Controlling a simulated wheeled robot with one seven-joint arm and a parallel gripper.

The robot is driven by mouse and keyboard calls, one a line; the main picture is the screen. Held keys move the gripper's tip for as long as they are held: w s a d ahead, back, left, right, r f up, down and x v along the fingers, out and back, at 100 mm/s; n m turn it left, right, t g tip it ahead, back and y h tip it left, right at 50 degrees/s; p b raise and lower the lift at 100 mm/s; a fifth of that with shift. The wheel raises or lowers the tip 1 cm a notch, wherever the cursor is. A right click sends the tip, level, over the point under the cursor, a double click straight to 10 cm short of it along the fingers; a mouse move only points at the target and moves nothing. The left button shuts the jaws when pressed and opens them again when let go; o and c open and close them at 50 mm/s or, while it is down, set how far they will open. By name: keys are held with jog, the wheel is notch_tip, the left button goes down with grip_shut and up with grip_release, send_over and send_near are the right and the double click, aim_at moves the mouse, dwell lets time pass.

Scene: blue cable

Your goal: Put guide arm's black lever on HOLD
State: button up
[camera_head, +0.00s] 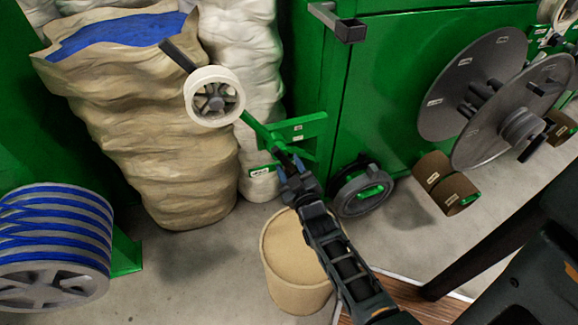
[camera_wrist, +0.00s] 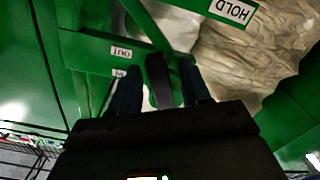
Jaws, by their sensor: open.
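The green guide arm (camera_head: 257,128) slants up left from a bracket on the green machine to a white roller (camera_head: 214,97). The black lever (camera_wrist: 159,82) stands between my two fingers in the wrist view. My gripper (camera_head: 293,169) is open at the lower end of the guide arm; I cannot tell if either finger touches the lever. The OUT label (camera_wrist: 121,52) is on a green plate left of the lever, with a partly hidden label below it. The HOLD label (camera_wrist: 232,10) is on another green plate at upper right, away from the lever.
A tan sack (camera_head: 165,120) with blue material and a white sack stand behind the roller. A tan drum (camera_head: 296,262) stands on the floor below my gripper. Large grey discs (camera_head: 472,85) are at right.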

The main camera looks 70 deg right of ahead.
jog(key=shift+w+d, duration=0.3)
jog(key=shift+c, duration=0.2)
grip_shut()
dwell(0.3)
